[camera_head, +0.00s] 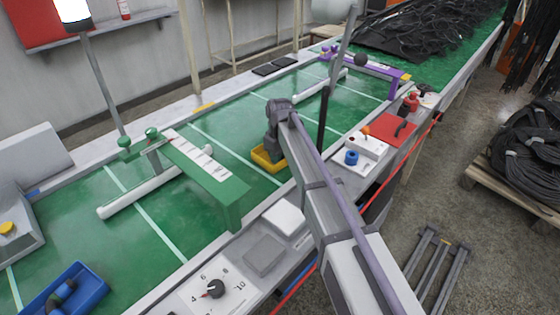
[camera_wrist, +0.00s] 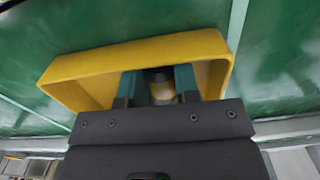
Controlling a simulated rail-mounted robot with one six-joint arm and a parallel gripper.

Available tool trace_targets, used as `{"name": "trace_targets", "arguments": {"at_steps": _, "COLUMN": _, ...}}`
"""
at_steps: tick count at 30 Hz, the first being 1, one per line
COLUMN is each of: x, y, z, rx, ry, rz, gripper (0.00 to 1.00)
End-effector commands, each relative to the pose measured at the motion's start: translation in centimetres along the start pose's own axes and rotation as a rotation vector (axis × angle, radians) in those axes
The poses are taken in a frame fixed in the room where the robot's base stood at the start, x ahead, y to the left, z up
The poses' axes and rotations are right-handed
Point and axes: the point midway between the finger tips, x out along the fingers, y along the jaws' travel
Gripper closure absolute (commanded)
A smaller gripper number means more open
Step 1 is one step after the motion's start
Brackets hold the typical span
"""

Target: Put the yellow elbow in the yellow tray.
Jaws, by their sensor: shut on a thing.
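The yellow tray (camera_head: 262,160) lies on the green work surface in the head view, partly hidden behind my arm. In the wrist view the yellow tray (camera_wrist: 140,53) spreads around my fingers, with its far wall beyond them. My gripper (camera_wrist: 158,80) points down over the tray, and its two teal fingers are shut on the yellow elbow (camera_wrist: 162,92). Only a small pale yellow part and a dark end of the elbow show between the fingers. I cannot tell whether the elbow touches the tray floor. In the head view the elbow is hidden.
A green frame (camera_head: 205,170) stands left of the tray, with a white tube (camera_head: 150,195) beside it. A blue tray (camera_head: 70,292) with dark and blue parts is at the lower left. A purple frame (camera_head: 370,67) stands farther back.

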Motion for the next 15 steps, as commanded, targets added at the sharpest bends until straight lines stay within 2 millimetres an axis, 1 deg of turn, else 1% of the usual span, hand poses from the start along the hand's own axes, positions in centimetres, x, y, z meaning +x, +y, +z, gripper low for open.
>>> {"name": "trace_targets", "arguments": {"at_steps": 5, "x": 0.42, "y": 0.01, "z": -0.02, "rx": 0.0, "ry": 0.0, "rz": 0.0, "gripper": 0.94}}
{"name": "trace_targets", "arguments": {"at_steps": 6, "x": 0.22, "y": 0.0, "z": -0.01, "rx": 0.0, "ry": 0.0, "rz": 0.0, "gripper": 0.67}}
{"name": "trace_targets", "arguments": {"at_steps": 13, "x": 0.2, "y": 0.0, "z": -0.01, "rx": 0.0, "ry": 0.0, "rz": 0.0, "gripper": 0.45}}
{"name": "trace_targets", "arguments": {"at_steps": 15, "x": 0.2, "y": 0.0, "z": -0.01, "rx": 0.0, "ry": 0.0, "rz": 0.0, "gripper": 0.45}}
